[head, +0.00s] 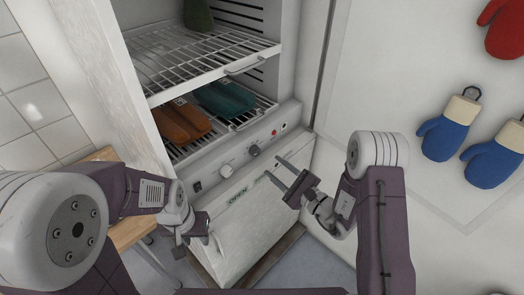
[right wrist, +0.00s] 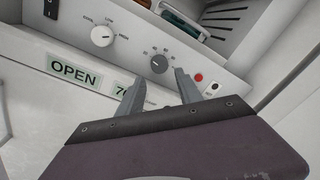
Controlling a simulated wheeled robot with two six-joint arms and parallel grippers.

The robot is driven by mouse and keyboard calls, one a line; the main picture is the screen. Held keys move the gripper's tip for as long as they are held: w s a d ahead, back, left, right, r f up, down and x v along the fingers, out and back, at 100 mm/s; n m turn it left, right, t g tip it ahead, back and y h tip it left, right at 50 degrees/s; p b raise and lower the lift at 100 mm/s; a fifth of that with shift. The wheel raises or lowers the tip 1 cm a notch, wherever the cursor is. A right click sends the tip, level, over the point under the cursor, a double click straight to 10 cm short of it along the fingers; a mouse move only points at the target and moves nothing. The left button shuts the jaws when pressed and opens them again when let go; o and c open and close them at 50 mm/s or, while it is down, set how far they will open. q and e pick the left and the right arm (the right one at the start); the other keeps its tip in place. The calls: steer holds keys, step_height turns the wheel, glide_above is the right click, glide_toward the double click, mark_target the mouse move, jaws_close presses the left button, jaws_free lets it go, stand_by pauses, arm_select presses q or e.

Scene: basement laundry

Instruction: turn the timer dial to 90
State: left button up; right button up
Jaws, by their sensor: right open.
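The timer dial is a dark grey round knob (head: 254,150) on the sloped control panel of the white cabinet, with small number marks around it. It also shows in the right wrist view (right wrist: 158,64), just beyond my fingertips; its exact setting is too small to read. My right gripper (head: 275,170) is open and empty, its two fingers pointing at the panel just below the dial. In the right wrist view the gripper (right wrist: 162,80) has its fingers apart, below the dial to either side. My left gripper (head: 196,240) hangs low at the cabinet's left front.
A white knob (head: 226,170) sits left of the dial, and a red light (right wrist: 198,77) to its right. An OPEN label (right wrist: 75,71) is on the door below. Wire racks (head: 200,65) hold orange and teal mitts. Blue mitts (head: 443,135) hang at right.

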mark_target(258, 152)
steer(key=x, duration=0.8)
steer(key=shift+a, duration=0.15)
jaws_close()
steer(key=m+p, duration=0.1)
steer(key=m, duration=0.4)
steer(key=shift+r+m+g, duration=0.1)
steer(key=shift+m+g, duration=0.2)
steer(key=m+p, duration=0.1)
steer(key=m, duration=0.5)
steer(key=shift+g, duration=0.3)
steer(key=m, duration=0.2)
steer(key=m+p, duration=0.1)
steer(key=m, duration=0.1)
steer(key=m+p, duration=0.1)
steer(key=shift+w+d+m+y, duration=0.1)
steer(key=shift+d+m+y, duration=0.2)
steer(key=shift+m, duration=0.1)
steer(key=m+p, duration=0.2)
steer(key=m, duration=0.3)
steer(key=shift+w+g, duration=0.1)
steer(key=shift+g, duration=0.3)
